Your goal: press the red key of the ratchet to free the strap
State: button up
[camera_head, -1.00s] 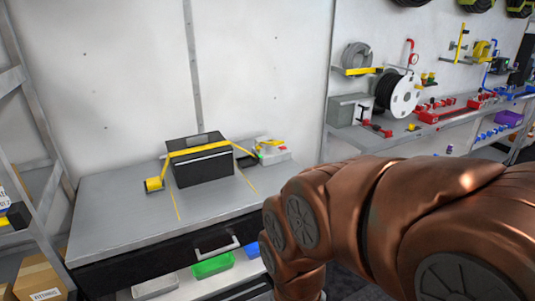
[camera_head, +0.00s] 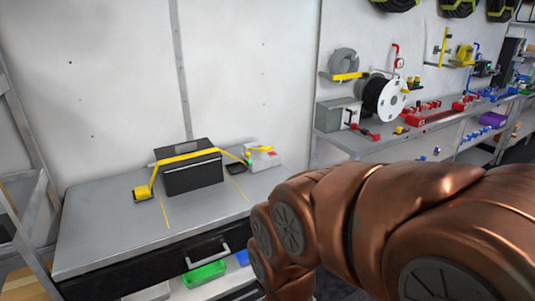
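A yellow strap (camera_head: 186,156) runs over the top of a black box (camera_head: 193,178) on the grey bench. At its left end is a yellow block-like piece (camera_head: 142,194) on the bench top. I cannot tell which end piece is the ratchet, and no red key can be made out on either. My copper arm fills the lower right. My gripper is outside the picture.
The bench top (camera_head: 100,231) is clear at the front left. A small dark piece (camera_head: 237,168) lies right of the box. A drawer handle (camera_head: 208,256) and a green bin (camera_head: 205,274) are below. A wall shelf at the right holds a cable reel (camera_head: 392,98) and red fittings.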

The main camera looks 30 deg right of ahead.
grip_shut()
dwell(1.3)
